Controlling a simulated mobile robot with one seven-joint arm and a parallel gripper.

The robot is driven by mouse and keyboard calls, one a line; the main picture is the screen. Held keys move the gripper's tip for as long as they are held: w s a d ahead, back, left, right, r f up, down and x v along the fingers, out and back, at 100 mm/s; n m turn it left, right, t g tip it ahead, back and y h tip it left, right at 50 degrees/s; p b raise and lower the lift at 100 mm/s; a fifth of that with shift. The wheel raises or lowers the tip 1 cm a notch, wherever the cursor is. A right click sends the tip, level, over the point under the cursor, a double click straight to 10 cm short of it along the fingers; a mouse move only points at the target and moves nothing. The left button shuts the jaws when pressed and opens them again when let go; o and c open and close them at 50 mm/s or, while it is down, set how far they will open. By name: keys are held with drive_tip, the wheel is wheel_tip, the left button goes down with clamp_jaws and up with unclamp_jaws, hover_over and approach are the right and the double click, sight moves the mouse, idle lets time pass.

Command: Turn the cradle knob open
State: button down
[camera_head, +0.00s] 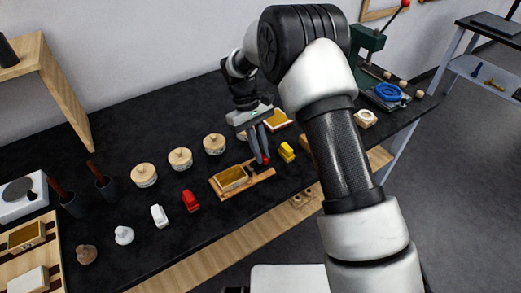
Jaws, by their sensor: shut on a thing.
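The cradle is a low wooden board (221,191) on the black table, with a gilt-topped wooden block (232,177) lying at its left part. My gripper (261,162) points down over the right end of the cradle, to the right of the block. Its dark fingers with red tips are shut on the cradle knob, which is mostly hidden between and behind them at this size. How far the knob is turned cannot be told.
A yellow piece (287,152) stands close right of my gripper. A red piece (190,201) and a white piece (159,216) stand left of the cradle. Several lidded round jars, one (214,144) nearest, line up behind. A gilt block (277,120) lies beyond my gripper.

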drive_tip(key=shift+w+m, duration=0.1)
drive_tip(key=shift+m, duration=0.5)
drive_tip(key=shift+y, duration=0.3)
drive_tip(key=c, duration=1.8)
unclamp_jaws()
drive_tip(key=shift+r, duration=0.1)
drive_tip(key=p+v, duration=0.1)
drive_tip(key=v, duration=1.6)
drive_tip(key=shift+p, duration=0.35)
drive_tip(key=shift+w+r, duration=0.1)
drive_tip(key=shift+w, duration=0.05)
